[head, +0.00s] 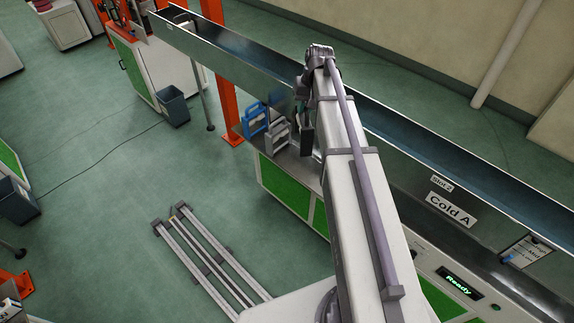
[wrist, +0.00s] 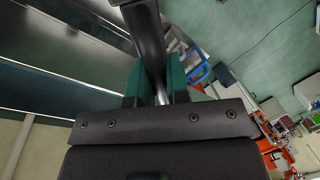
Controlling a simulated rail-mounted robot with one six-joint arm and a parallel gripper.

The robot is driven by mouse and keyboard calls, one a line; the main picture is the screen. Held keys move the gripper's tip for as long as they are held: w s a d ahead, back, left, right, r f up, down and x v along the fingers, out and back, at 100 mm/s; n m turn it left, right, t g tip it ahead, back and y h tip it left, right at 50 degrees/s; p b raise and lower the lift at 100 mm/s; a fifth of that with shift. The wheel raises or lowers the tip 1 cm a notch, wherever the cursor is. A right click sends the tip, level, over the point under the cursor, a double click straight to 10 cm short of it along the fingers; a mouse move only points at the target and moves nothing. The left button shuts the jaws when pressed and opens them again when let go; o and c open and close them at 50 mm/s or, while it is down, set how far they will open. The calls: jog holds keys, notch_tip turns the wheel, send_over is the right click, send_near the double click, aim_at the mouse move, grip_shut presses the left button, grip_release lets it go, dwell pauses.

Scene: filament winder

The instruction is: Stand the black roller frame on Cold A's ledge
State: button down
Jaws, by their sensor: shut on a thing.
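My gripper (wrist: 156,84), with green finger pads, is shut on the black roller frame (wrist: 147,30), which extends away from the fingers in the wrist view. In the head view my arm hides most of the gripper, and a dark part of the black roller frame (head: 307,139) shows beside the arm. It is close to the metal ledge (head: 292,160) in front of the long trough; I cannot tell whether it touches. The Cold A sign (head: 451,209) is on the trough's side at the right.
A blue frame (head: 254,119) and a grey frame (head: 278,131) stand on the ledge just left of the held frame. The long trough (head: 225,58) runs behind. An orange post (head: 229,112) stands left. A green-lit "Ready" display (head: 460,283) is at lower right.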

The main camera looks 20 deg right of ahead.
jog(key=a+f+b, duration=0.5)
jog(key=f+b, duration=0.6)
jog(key=f, duration=0.1)
jog(key=a+f+b, duration=0.5)
jog(key=f+b, duration=0.5)
jog(key=f, duration=0.2)
jog(key=w+d+f+b, duration=0.1)
jog(key=w+d, duration=0.3)
jog(key=d, duration=0.4)
jog(key=w+d+f+m+b, duration=0.1)
jog(key=w+d, duration=0.4)
jog(key=d, duration=0.3)
jog(key=shift+f+b, duration=0.2)
jog(key=shift+b, duration=0.15)
jog(key=c, duration=1.1)
grip_release()
